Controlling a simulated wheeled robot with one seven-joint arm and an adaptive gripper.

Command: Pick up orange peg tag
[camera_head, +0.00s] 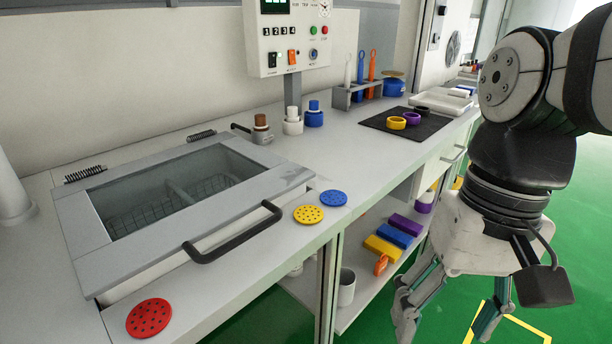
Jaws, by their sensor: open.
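A slim orange piece (371,66) stands upright in a grey rack (342,98) at the back of the counter, beside a blue and a white one. A small orange piece (381,265) lies on the lower shelf at the front edge of a yellow block. I cannot tell which of the two is the orange peg tag. My gripper (446,318) hangs at the lower right, pointing down, with its fingers apart and empty. It is in front of the counter, to the right of the small orange piece in the picture and apart from both.
The lower shelf (352,308) holds yellow, blue and purple blocks and a grey cup (346,287). A lidded basin (75,228) with a black handle fills the left counter. Perforated discs lie near the edge. A dark mat (418,127) bears rings. Green floor is open at right.

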